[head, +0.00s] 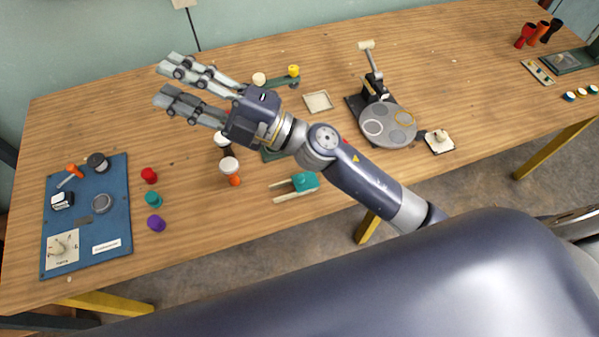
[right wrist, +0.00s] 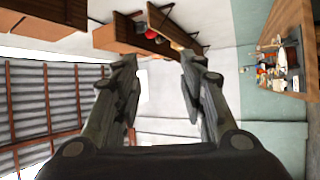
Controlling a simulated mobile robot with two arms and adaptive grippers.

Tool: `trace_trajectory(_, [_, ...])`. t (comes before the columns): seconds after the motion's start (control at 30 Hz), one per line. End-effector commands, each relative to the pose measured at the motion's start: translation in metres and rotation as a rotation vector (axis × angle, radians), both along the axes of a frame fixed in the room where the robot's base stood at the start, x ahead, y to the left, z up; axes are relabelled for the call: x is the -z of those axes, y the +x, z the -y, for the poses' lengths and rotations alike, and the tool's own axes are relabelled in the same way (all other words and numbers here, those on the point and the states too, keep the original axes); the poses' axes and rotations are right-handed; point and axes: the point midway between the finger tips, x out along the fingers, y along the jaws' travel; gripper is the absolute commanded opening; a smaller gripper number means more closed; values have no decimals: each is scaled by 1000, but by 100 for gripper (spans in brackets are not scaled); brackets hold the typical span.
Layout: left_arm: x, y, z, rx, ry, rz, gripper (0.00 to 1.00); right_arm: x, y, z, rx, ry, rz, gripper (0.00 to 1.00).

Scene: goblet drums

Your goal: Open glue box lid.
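No box that I can clearly tell is the glue box shows in either view. My right gripper (head: 164,81) is raised above the back left of the wooden table, with its two fingers spread and nothing between them. The right wrist view also shows its fingers (right wrist: 160,75) apart and empty. The right forearm and hand hide part of the table's middle, including some of a dark green piece beneath them. My left gripper is in neither view.
A blue board (head: 118,215) with knobs and fittings lies at the table's left. Red (head: 149,175), teal (head: 153,199) and purple (head: 156,223) pieces stand beside it. A round grey plate with a lever press (head: 388,125) stands right of centre. The front left tabletop has clear room.

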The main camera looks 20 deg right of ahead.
Motion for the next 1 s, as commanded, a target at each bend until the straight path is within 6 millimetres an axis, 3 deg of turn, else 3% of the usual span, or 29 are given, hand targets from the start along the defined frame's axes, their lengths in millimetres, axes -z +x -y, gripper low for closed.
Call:
trace_trajectory(0.1, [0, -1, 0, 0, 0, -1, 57, 15, -40, -39, -208, -219, 183, 38])
trace_trajectory(0.2, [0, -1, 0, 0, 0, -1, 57, 48, -68, -57, -371, -429, 302, 38])
trace_trajectory(0.27, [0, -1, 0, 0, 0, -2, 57, 74, -81, -59, -463, -567, 357, 38])
trace_trajectory(0.37, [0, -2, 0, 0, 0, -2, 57, 122, -91, -47, -596, -819, 424, 38])
trace_trajectory(0.5, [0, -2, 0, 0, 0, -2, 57, 186, -83, 1, -742, -1207, 453, 38])
trace_trajectory(0.63, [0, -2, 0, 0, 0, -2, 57, 224, -58, 68, -817, -1570, 410, 38])
trace_trajectory(0.8, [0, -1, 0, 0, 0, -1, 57, 235, -28, 147, -836, -1921, 302, 38])
trace_trajectory(0.9, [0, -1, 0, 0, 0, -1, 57, 233, -19, 174, -831, -2030, 250, 38])
trace_trajectory(1.0, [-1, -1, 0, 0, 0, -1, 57, 233, -16, 185, -829, -2075, 226, 38])
